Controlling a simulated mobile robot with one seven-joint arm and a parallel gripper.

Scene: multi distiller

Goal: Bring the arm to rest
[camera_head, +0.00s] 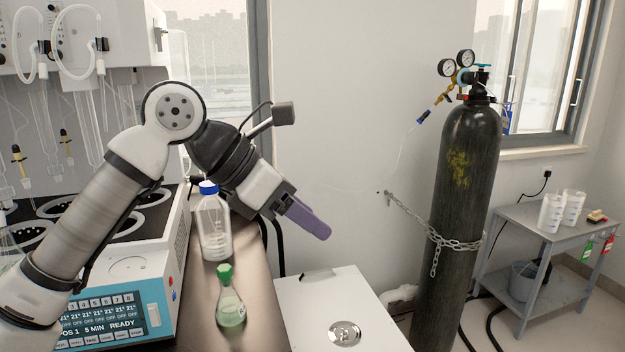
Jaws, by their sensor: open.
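My arm reaches in from the lower left and bends down toward the right. My gripper (312,224) hangs in the air over the bench's right edge, pointing down and right. Its purple fingers overlap from this side, and I see nothing held between them. A clear bottle with a blue cap (213,230) stands on the bench, left of and behind the gripper. A flask with green liquid and a green stopper (231,305) stands nearer, below the gripper and apart from it.
The multi distiller (120,315) with its blue panel fills the left. A white cabinet (345,295) stands low at right of the bench. A chained black gas cylinder (462,200) and a grey cart (540,240) with beakers are farther right. The air between gripper and cylinder is free.

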